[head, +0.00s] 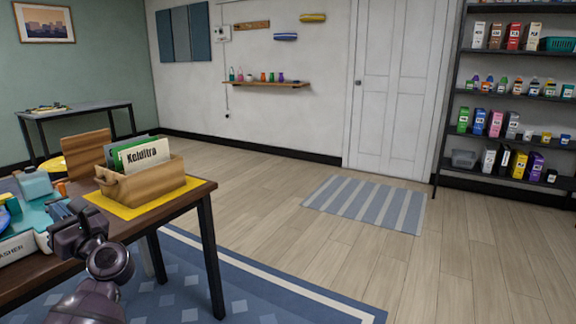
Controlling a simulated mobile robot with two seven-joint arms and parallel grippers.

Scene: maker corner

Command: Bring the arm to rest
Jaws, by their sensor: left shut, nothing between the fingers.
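My left gripper (66,212) shows at the lower left, with its dark arm coming up from the bottom edge. Its fingers look shut and hold nothing that I can see. It is over the near part of the dark wooden table (205,190), close to a teal item there. My right gripper is not in the picture.
A wooden box (160,187) with cards stands on a yellow mat (112,205) at the table's corner. A white box (16,248) lies left of my gripper. A tall shelf (512,98) stands at the right. The floor around the striped rug (366,204) is clear.

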